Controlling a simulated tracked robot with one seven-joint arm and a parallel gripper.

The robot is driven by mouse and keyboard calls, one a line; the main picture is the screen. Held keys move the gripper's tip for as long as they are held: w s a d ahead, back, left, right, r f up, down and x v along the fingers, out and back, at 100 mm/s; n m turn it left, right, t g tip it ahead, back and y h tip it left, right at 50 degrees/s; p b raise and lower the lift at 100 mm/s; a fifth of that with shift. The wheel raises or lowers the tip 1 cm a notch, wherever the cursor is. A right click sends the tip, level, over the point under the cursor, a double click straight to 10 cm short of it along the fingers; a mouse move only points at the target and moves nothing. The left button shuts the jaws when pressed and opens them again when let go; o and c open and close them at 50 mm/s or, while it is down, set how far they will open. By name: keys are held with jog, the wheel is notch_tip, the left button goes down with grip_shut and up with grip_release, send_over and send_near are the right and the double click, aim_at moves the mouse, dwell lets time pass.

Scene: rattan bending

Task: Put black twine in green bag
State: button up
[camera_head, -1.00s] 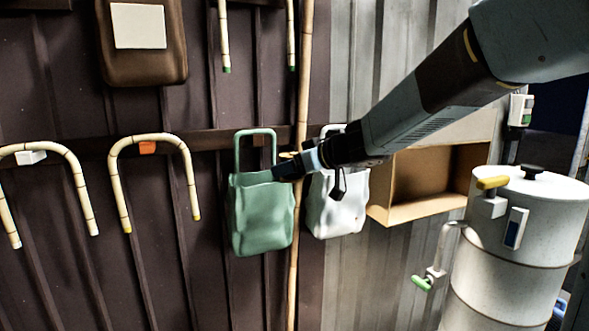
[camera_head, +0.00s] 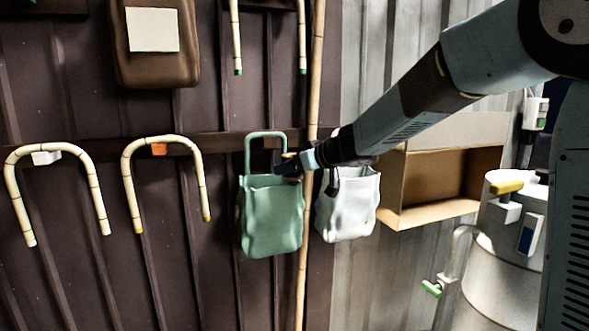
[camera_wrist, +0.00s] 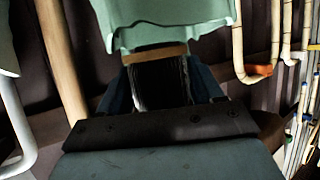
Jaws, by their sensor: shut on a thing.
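The green bag (camera_head: 271,222) hangs on the dark wall by its handle, with its open top facing up. It also shows at the top of the wrist view (camera_wrist: 165,22). My gripper (camera_head: 290,168) is at the upper right of the bag's mouth, by the rim. In the wrist view my gripper (camera_wrist: 160,88) is shut on the black twine (camera_wrist: 158,82), a dark bundle with pale streaks beside a tan band. The bag's rim is just beyond the bundle. I cannot tell whether the twine touches the bag, and the bag's inside is hidden.
A white bag (camera_head: 347,212) hangs just right, partly behind my arm. A bamboo pole (camera_head: 303,260) stands between the bags. Bent rattan pieces (camera_head: 165,140) hang to the left.

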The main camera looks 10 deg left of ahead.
jog(key=shift+w+a+f, duration=0.1)
jog(key=shift+w+a, duration=0.25)
jog(key=shift+w, duration=0.35)
jog(key=shift+w+a+f, duration=0.1)
jog(key=shift+w+a, duration=0.25)
jog(key=shift+w, duration=0.3)
jog(key=o, duration=1.2)
jog(key=shift+c, duration=0.2)
jog(key=shift+d, duration=0.1)
jog(key=v, duration=1.3)
jog(key=shift+s+d, duration=0.2)
